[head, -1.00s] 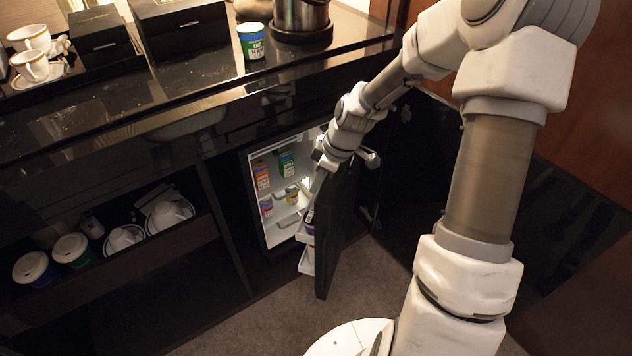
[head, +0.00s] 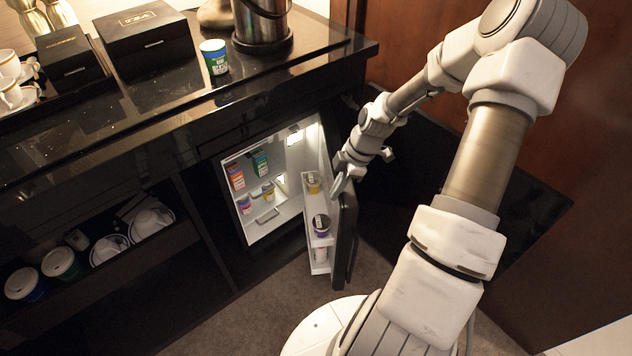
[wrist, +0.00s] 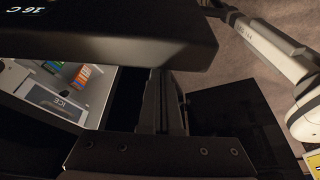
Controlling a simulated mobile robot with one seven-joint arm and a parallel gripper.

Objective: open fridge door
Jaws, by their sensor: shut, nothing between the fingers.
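The fridge door (head: 347,240) stands wide open in the head view, its dark outer panel turned to the right and its white inner shelves holding tubs and cans. The lit white fridge interior (head: 290,160) shows cartons and small tubs. My gripper (head: 338,188) is at the upper part of the door, by its inner side and top edge; whether it touches cannot be told. It is shut and empty.
The black counter (head: 150,110) above holds boxes, cups, a tub (head: 214,57) and a steel pot (head: 262,20). An open shelf with lidded cups (head: 60,263) is left of the fridge. A wooden wall (head: 420,30) stands at the right.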

